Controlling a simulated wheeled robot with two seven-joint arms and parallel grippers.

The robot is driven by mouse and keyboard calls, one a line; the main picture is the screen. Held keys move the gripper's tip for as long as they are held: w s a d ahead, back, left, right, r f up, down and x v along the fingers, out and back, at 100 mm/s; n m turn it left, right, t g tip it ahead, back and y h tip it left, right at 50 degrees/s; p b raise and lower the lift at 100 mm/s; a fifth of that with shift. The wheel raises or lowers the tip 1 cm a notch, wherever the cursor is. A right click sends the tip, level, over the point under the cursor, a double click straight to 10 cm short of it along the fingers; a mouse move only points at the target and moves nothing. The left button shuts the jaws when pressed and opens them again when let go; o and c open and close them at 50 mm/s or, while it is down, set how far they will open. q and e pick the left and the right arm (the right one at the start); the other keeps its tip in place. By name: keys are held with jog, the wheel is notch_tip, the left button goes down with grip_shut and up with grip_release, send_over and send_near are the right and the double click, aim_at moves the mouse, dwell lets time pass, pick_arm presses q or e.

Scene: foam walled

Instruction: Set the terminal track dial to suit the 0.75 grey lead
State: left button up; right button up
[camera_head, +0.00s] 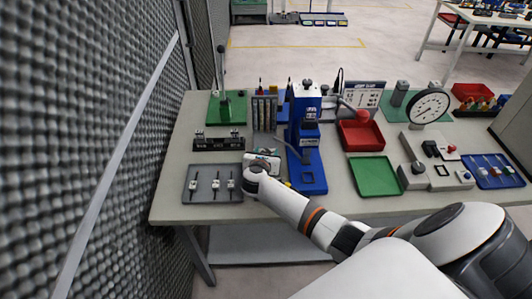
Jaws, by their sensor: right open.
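A blue press (305,130) stands upright near the middle of the bench. I cannot make out the terminal track dial or any marking on it at this size. My right arm reaches in from the lower right, and my right gripper (263,161) is open, low at the left of the press foot. Its fingertips are small and partly hidden by my wrist, and I cannot tell whether they touch anything. I cannot pick out the 0.75 grey lead; several small leads or parts lie in the blue tray (491,184) at the right. My left gripper is out of view.
A dark grey tray (198,196) with several connectors lies left of my gripper. A black fixture (218,144) and a grey rack (263,115) stand behind. Red (361,136) and green (375,190) trays and a dial gauge (428,106) are at the right. A foam wall (70,120) borders the left.

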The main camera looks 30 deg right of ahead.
jog(key=c, duration=1)
jog(key=shift+o, duration=0.2)
